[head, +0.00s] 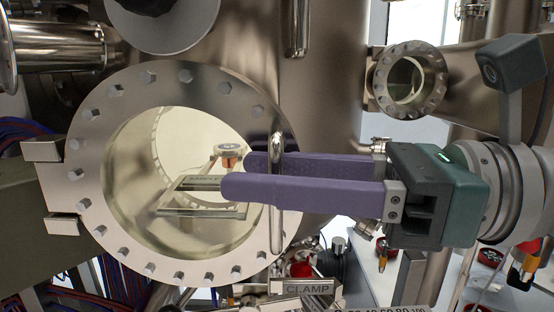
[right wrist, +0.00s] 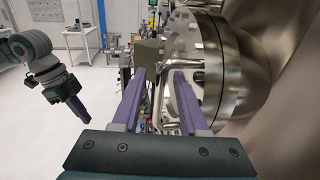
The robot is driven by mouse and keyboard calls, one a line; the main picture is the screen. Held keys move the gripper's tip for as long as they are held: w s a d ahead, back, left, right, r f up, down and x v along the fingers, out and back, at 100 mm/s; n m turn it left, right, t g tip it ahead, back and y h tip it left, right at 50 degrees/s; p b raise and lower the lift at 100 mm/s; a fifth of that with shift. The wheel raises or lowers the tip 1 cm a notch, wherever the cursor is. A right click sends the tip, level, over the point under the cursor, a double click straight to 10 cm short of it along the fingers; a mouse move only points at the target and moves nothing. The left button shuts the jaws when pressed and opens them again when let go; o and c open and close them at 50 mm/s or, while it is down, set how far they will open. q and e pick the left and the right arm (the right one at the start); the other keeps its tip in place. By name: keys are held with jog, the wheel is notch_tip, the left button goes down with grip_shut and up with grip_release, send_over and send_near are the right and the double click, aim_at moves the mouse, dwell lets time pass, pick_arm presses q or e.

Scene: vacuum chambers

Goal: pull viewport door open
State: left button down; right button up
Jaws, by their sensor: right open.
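The viewport door (head: 87,205) is a large round steel flange with a bolted rim and a glass window, standing at the left of the head view. It looks closed against the chamber. A vertical steel bar handle (head: 276,235) is on its right side. My right gripper (head: 235,174) reaches in from the right, with its two purple fingers apart. The handle stands between them, one finger in front and one behind. In the right wrist view the handle (right wrist: 168,62) also shows between the open fingers. My left gripper (right wrist: 77,106) hangs away at the left there, its jaws unclear.
Hinge blocks (head: 42,150) are at the door's left edge. A smaller round port (head: 410,80) is at upper right. A clamp label (head: 307,288) and cables lie below the door. Open floor (right wrist: 30,140) shows at the left of the right wrist view.

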grip_shut()
dwell(1.4)
